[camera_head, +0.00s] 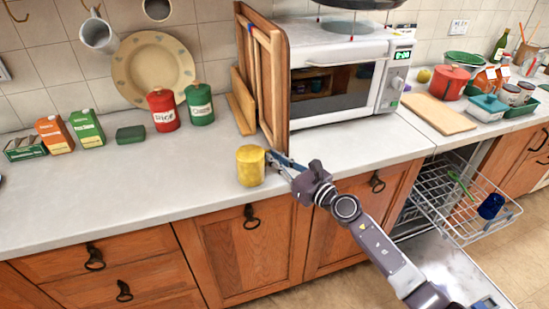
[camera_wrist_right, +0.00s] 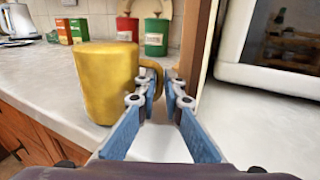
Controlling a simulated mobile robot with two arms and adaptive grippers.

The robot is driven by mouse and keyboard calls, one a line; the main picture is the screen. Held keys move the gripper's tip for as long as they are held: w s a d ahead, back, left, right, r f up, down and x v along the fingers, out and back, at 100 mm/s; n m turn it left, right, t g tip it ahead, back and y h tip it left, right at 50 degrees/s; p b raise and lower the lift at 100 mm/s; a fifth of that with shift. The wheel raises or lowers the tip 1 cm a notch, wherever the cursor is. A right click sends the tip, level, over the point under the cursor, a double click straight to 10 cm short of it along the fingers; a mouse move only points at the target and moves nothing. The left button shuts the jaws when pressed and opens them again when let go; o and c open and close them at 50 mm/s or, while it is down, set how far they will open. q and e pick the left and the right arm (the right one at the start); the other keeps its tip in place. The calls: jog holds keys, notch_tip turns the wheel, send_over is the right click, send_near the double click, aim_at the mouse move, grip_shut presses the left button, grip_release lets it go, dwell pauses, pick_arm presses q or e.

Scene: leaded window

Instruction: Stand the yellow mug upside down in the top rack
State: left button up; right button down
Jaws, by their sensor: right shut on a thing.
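The yellow mug (camera_head: 250,166) stands vertical on the counter near its front edge; it also shows in the wrist view (camera_wrist_right: 105,85). I cannot tell for sure which end is up. My right gripper (camera_head: 272,160) is to the right of the mug, with its blue fingers (camera_wrist_right: 160,92) shut on the mug's handle. The top rack (camera_head: 460,203) is a pulled-out wire rack at the right, below counter height. A dark blue cup (camera_head: 491,206) and a green utensil (camera_head: 460,184) are in it. My left gripper is not in view.
Wooden boards (camera_head: 266,80) and a microwave (camera_head: 340,80) stand behind my gripper. Red (camera_head: 162,112) and green (camera_head: 200,105) canisters stand at the back. An open appliance door (camera_head: 440,265) lies low below the rack. The counter left of the mug is clear.

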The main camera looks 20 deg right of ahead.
jog(key=shift+f, duration=0.25)
jog(key=c, duration=2)
grip_release()
jog(key=shift+o, duration=0.2)
jog(key=shift+s+f, duration=0.1)
